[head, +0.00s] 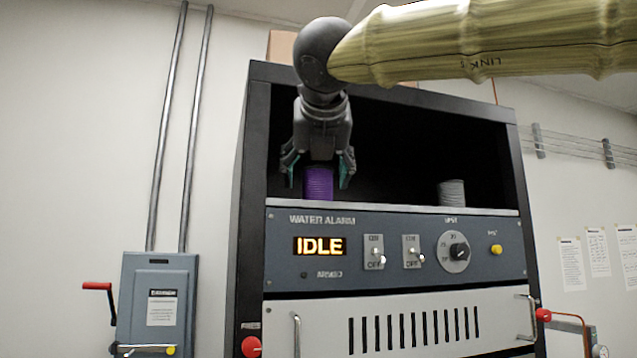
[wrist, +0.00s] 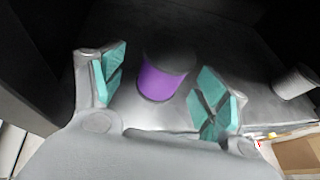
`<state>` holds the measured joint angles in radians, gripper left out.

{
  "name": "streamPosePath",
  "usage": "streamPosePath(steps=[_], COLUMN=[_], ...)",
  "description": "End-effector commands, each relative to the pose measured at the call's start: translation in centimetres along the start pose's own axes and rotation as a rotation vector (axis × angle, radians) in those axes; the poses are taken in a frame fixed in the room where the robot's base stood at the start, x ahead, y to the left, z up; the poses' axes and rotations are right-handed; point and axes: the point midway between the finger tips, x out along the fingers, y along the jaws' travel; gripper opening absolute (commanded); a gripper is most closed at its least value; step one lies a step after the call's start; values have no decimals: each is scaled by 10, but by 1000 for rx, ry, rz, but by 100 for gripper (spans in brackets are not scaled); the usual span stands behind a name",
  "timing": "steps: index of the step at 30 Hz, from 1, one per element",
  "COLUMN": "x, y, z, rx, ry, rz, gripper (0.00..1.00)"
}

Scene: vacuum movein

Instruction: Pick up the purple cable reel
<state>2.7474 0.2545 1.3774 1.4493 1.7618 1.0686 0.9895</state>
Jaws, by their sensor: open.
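The purple cable reel (head: 319,183) stands upright on the open shelf of the black rack, just above the water alarm panel. My gripper (head: 317,175) points down over it, with one finger on each side of the reel in the head view. In the wrist view the purple reel (wrist: 162,82) shows between and beyond the teal fingertips of my open gripper (wrist: 160,90). Gaps show between the reel and both fingers there. The reel's lower part is hidden by the shelf's front edge in the head view.
A grey reel (head: 452,193) stands further right on the same shelf (wrist: 240,60). The rack's left post (head: 252,150) is close to my gripper. The panel (head: 395,250) below carries switches and a knob. The shelf between the two reels is clear.

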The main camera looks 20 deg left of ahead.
Motion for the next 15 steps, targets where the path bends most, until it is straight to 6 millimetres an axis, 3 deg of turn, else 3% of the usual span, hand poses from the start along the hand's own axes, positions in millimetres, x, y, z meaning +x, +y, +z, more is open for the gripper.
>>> streamPosePath(steps=[9,15], x=[36,39], y=[-5,-5], z=[1,-1], rx=[0,1], ry=[2,0], rz=[-2,-1], gripper=[74,74])
